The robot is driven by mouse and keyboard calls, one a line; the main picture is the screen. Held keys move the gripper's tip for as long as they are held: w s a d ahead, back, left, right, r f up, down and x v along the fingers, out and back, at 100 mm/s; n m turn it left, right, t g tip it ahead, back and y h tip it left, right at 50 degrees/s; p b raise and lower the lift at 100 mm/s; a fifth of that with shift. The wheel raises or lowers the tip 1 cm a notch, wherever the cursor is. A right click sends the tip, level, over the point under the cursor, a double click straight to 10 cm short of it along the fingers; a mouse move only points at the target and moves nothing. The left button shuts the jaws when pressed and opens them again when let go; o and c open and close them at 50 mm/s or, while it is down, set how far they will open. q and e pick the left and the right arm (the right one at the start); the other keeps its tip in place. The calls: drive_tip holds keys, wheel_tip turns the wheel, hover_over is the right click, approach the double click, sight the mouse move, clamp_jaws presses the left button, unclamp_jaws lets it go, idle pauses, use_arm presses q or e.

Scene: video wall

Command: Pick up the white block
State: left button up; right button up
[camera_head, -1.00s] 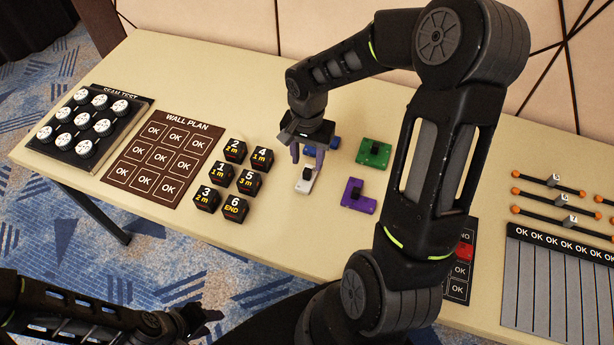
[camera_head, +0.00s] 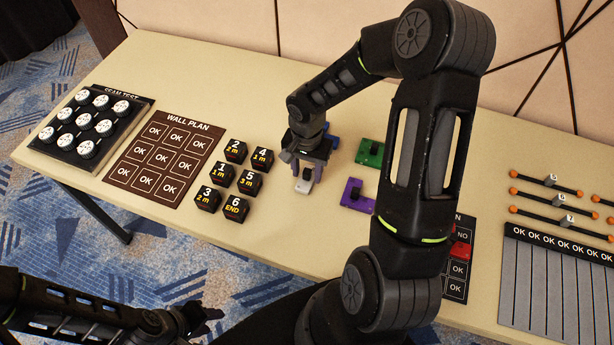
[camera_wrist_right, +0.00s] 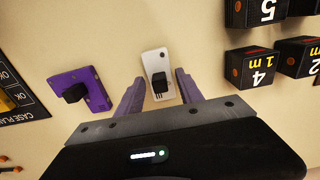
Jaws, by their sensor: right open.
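The white block (camera_head: 304,186) lies on the table with a small black knob on top. In the right wrist view the white block (camera_wrist_right: 154,62) and its black knob sit ahead of and between the fingers. My right gripper (camera_head: 306,172) is above the block, pointing down, its fingers apart. In the right wrist view the right gripper (camera_wrist_right: 158,90) is open, with one finger on each side of the knob's line; whether they touch the block cannot be told. My left gripper (camera_head: 205,318) is low at the front left, off the table, its jaws unclear.
A purple block (camera_head: 356,196) and a green block (camera_head: 370,152) lie to the right. A blue block (camera_head: 333,140) is partly hidden behind my right gripper. Several black numbered cubes (camera_head: 236,178) stand close on the left. The wall plan board (camera_head: 163,158) lies farther left.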

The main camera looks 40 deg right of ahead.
drive_tip(key=shift+c, duration=0.2)
clamp_jaws()
idle(0.5)
